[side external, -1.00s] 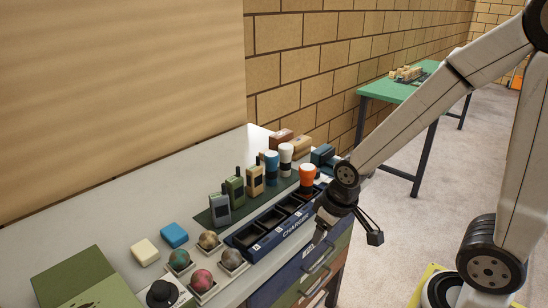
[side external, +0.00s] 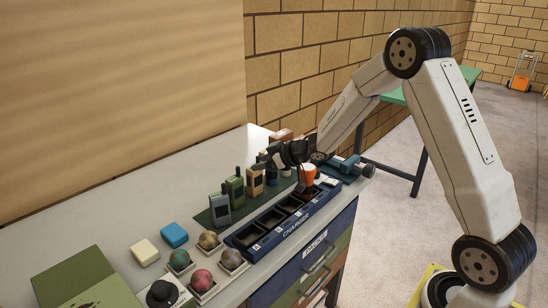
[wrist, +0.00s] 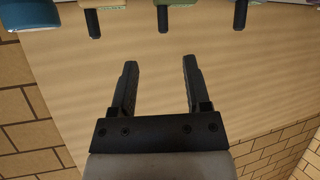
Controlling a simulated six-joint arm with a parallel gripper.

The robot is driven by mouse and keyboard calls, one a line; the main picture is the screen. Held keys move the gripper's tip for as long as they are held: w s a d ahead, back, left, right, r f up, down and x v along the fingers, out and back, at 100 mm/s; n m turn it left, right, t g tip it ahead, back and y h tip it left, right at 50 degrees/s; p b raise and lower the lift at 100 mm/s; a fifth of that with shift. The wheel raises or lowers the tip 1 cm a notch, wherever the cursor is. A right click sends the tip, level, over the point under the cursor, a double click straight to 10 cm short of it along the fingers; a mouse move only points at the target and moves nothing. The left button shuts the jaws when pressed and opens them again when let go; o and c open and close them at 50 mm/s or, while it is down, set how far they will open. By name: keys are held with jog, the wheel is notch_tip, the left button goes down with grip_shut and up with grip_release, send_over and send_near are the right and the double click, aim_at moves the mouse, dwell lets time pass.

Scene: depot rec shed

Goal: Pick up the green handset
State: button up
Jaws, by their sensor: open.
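The green handset (side external: 235,190) stands upright on a dark mat, between a grey handset (side external: 219,209) and a tan handset (side external: 254,184). My gripper (side external: 262,161) is above and to the right of it, near the tan handset and the blue-and-white bottle, apart from the green handset. In the wrist view my gripper (wrist: 156,72) has its two fingers spread with nothing between them. Handset tops with dark antennas show along the top edge there; the green handset (wrist: 163,3) appears to be the middle one, mostly cut off.
A blue charger rack (side external: 285,219) with empty slots lies in front of the handsets. An orange cup-like item (side external: 308,173) stands at its right end. Balls in trays (side external: 202,281), a blue block (side external: 174,235) and a cream block (side external: 145,252) lie to the left. A wall rises behind.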

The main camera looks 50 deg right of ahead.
aim_at(238, 168)
jog(key=shift+w+d+f+n+y, duration=0.2)
jog(key=shift+w+f+n+y, duration=0.15)
jog(key=shift+y, duration=0.35)
jog(key=shift+w+d+f+n+y, duration=0.2)
jog(key=shift+w+n+y, duration=0.25)
jog(key=shift+y, duration=0.25)
jog(key=shift+x, duration=1.3)
jog(key=shift+x, duration=2.6)
jog(key=shift+a, duration=0.1)
jog(key=shift+s+r, duration=0.1)
grip_shut()
